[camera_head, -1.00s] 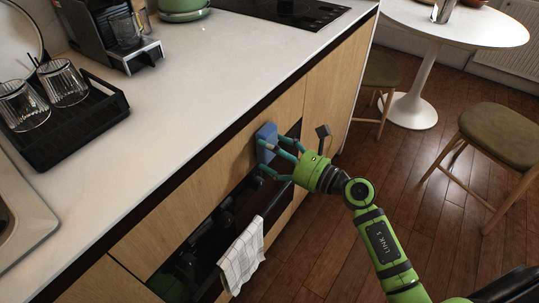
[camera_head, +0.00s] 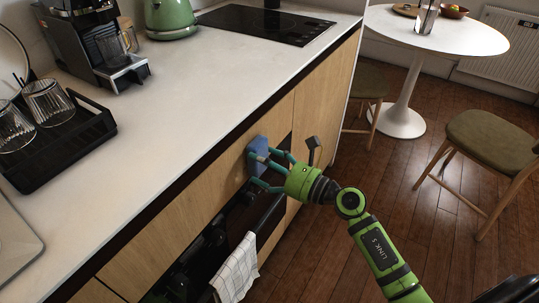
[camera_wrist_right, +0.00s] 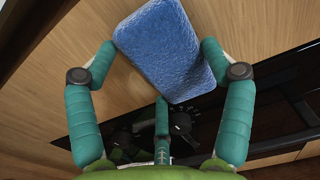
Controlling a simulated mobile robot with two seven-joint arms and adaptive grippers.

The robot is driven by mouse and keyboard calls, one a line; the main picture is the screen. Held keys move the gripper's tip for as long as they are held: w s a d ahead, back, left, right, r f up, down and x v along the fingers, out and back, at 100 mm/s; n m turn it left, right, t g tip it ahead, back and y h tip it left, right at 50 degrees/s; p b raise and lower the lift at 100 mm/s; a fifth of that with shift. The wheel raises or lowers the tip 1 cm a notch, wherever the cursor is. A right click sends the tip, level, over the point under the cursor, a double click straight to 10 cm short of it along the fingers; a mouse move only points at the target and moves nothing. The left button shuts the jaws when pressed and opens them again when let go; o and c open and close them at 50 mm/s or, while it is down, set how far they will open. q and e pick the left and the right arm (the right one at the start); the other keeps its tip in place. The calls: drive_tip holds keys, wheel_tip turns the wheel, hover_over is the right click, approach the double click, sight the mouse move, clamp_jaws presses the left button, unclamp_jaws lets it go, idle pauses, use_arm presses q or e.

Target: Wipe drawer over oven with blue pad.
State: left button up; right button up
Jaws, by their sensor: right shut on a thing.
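My right gripper (camera_head: 268,171) is shut on the blue pad (camera_head: 257,151), at the wooden drawer front (camera_head: 215,183) over the black oven (camera_head: 197,262). In the right wrist view the blue pad (camera_wrist_right: 165,48) lies tilted between the teal fingers (camera_wrist_right: 160,75), its broad face toward the camera. Its far side faces the wood; whether it touches cannot be told for certain. The drawer front (camera_wrist_right: 60,90) spreads around the pad, with the dark oven (camera_wrist_right: 200,125) below. My left gripper is not in view.
A checked towel (camera_head: 236,268) hangs on the oven front below the gripper. The white counter (camera_head: 190,95) overhangs the drawer and holds a black tray with glasses (camera_head: 55,150), a coffee machine (camera_head: 90,40) and a green kettle (camera_head: 170,15). Stools and a round table (camera_head: 435,32) stand at the right.

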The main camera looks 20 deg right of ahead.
drive_tip(key=shift+s+a+r+p, duration=0.1)
drive_tip(key=shift+s+a+p, duration=0.4)
drive_tip(key=shift+s+a, duration=0.55)
drive_tip(key=shift+s+a+p, duration=0.5)
drive_tip(key=shift+s+a, duration=0.2)
drive_tip(key=shift+a, duration=0.5)
drive_tip(key=shift+d, duration=0.1)
drive_tip(key=shift+s+d, duration=0.15)
drive_tip(key=b+v, duration=0.3)
drive_tip(key=v, duration=0.5)
drive_tip(key=shift+s+d, duration=0.2)
